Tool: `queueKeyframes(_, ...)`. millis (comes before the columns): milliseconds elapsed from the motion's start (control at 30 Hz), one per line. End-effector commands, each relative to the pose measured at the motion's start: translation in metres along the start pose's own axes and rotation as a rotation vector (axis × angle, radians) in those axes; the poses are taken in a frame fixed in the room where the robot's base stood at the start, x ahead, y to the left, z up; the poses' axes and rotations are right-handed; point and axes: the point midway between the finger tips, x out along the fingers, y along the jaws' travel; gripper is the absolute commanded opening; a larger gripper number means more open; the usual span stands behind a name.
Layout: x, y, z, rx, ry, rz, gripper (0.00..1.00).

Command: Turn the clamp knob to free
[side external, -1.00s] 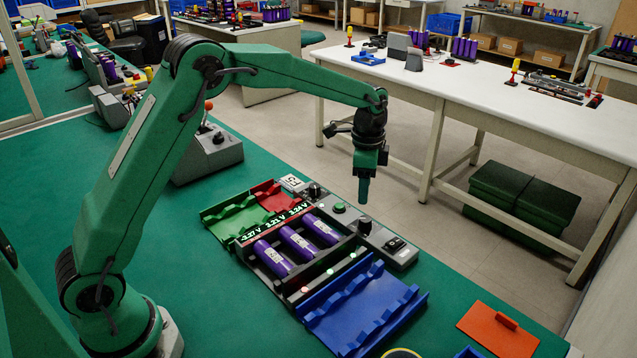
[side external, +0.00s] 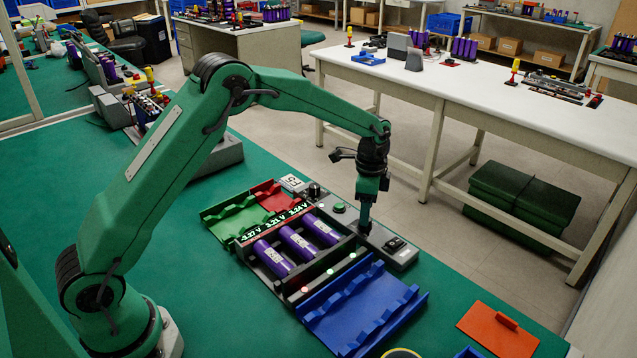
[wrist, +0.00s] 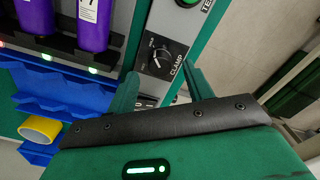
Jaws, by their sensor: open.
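My gripper (wrist: 160,72) is open, with one green finger on each side of the knob's lower part in that view. In the side view my gripper (side external: 363,229) points straight down at the panel, over the knob's place, and hides most of the knob. I cannot tell whether the fingers touch it.
Purple cells (side external: 298,242) lie in the black cradle left of the panel. A green button (side external: 339,208) and a black switch (side external: 395,244) sit on the panel close to my gripper. A blue tray (side external: 362,305) and red and green trays (side external: 236,215) flank the cradle.

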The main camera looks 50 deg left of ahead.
Motion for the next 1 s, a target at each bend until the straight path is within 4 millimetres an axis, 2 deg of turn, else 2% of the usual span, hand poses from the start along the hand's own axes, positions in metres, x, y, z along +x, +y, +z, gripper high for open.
queueKeyframes(233, 0.025, 0.000, 0.000, 0.000, -0.001, 0.001, 0.51)
queueKeyframes(633, 0.030, 0.000, 0.000, 0.000, 0.000, 0.000, 0.51)
queueKeyframes(867, 0.029, 0.000, 0.000, 0.000, 0.000, 0.000, 0.07)
queueKeyframes(1000, 0.029, 0.000, 0.000, -0.002, 0.000, 0.000, 0.07)
